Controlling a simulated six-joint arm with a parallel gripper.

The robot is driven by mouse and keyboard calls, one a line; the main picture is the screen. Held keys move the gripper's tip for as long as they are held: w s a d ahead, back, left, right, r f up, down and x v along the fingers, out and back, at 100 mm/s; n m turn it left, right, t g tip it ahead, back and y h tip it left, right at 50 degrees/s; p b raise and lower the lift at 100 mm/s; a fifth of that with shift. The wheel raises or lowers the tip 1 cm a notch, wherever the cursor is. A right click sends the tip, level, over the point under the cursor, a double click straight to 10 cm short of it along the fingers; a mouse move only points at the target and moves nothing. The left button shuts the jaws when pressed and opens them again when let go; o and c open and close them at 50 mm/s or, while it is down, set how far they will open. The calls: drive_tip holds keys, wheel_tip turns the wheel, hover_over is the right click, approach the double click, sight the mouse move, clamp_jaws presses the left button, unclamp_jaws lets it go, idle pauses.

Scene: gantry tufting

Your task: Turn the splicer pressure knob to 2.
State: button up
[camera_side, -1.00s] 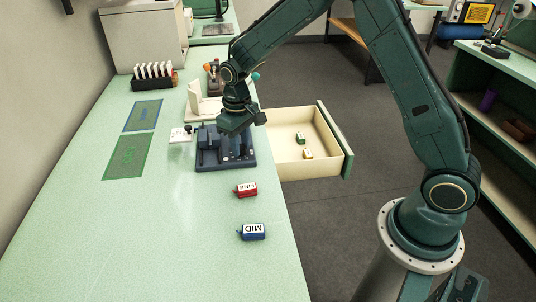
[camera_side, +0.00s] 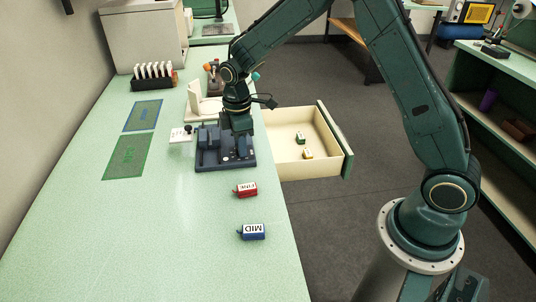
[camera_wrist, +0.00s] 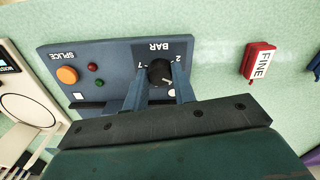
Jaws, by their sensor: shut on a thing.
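The splicer (camera_side: 210,160) is a dark blue-grey unit on the bench in the side view; its panel (camera_wrist: 110,60) fills the upper middle of the wrist view. The black pressure knob (camera_wrist: 160,72) sits under the BAR label, with 7 at its left and 2 at its upper right in the picture. A pale mark on the knob shows toward its lower right; its exact reading is hard to tell. My gripper (camera_wrist: 158,80) is shut on the knob, one finger on each side. In the side view my gripper (camera_side: 240,150) hides the knob.
The panel also has an orange SPLICE button (camera_wrist: 67,75) and small red and green lights. A red FINE block (camera_side: 246,189) and a blue MID block (camera_side: 252,231) lie on the bench. An open drawer (camera_side: 325,165) holds two small blocks.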

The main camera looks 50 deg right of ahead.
drive_tip(key=n, duration=0.5)
drive_tip(key=shift+r+n, duration=0.1)
drive_tip(key=shift+n, duration=0.3)
drive_tip(key=n, duration=0.5)
drive_tip(key=shift+n, duration=0.3)
drive_tip(key=o, duration=1)
wheel_tip(320, 180, up, 14)
drive_tip(key=shift+f, duration=0.15)
